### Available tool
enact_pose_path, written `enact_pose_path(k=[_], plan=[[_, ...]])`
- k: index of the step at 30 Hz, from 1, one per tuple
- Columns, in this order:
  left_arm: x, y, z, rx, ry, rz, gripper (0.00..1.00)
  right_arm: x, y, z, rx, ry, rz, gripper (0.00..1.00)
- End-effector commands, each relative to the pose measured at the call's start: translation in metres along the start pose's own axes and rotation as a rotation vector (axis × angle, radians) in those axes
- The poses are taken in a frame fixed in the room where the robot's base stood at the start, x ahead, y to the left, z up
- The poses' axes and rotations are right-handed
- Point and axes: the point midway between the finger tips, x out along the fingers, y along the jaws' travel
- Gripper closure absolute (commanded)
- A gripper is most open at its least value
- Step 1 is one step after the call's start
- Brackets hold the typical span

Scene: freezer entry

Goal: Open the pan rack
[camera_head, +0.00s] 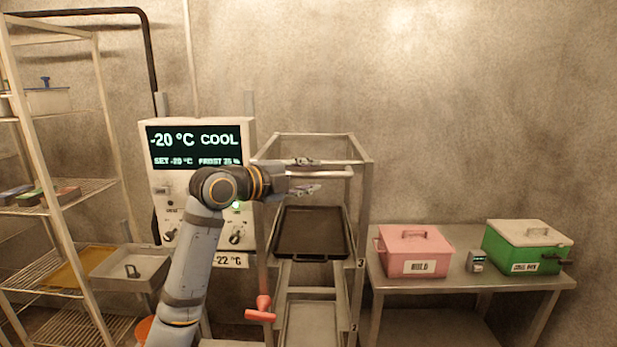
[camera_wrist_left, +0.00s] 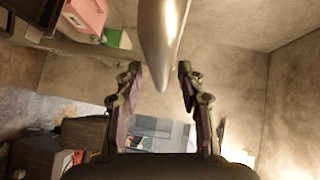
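The pan rack (camera_head: 318,134) is a metal frame in the middle of the head view. A dark pan (camera_head: 311,232) sits on its upper level, and a paler tray (camera_head: 311,322) is lower down. A pale horizontal bar (camera_head: 333,173) crosses near the rack's top. My left gripper (camera_head: 308,189) is at this bar's left part. In the left wrist view, my left gripper (camera_wrist_left: 160,78) is open, its two fingers apart, with a rounded metal bar (camera_wrist_left: 158,40) reaching between the fingertips. I cannot tell whether they touch. My right gripper is not in view.
A control panel (camera_head: 193,143) stands left of the rack, partly behind my left arm. A red handle (camera_head: 262,308) hangs low at the rack's left. A table (camera_head: 455,270) at right holds a pink box (camera_head: 413,252) and a green box (camera_head: 525,248). Wire shelving (camera_head: 75,190) is at far left.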

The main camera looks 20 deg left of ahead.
Motion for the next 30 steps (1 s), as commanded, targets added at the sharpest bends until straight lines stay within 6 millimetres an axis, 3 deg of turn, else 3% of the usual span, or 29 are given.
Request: enact_pose_path(k=[5, 13, 18, 30], plan=[[-0.006, 0.000, 0.001, 0.002, -0.001, 0.000, 0.61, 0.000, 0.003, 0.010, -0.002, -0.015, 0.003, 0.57], [-0.051, 0.000, 0.000, 0.009, -0.006, 0.002, 0.61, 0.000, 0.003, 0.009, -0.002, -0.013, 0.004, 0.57], [-0.069, 0.000, 0.001, 0.006, -0.006, -0.001, 0.61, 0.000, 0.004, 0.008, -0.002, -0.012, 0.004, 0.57], [-0.078, -0.001, -0.002, 0.001, 0.001, -0.002, 0.61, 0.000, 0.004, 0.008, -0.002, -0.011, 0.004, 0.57]])
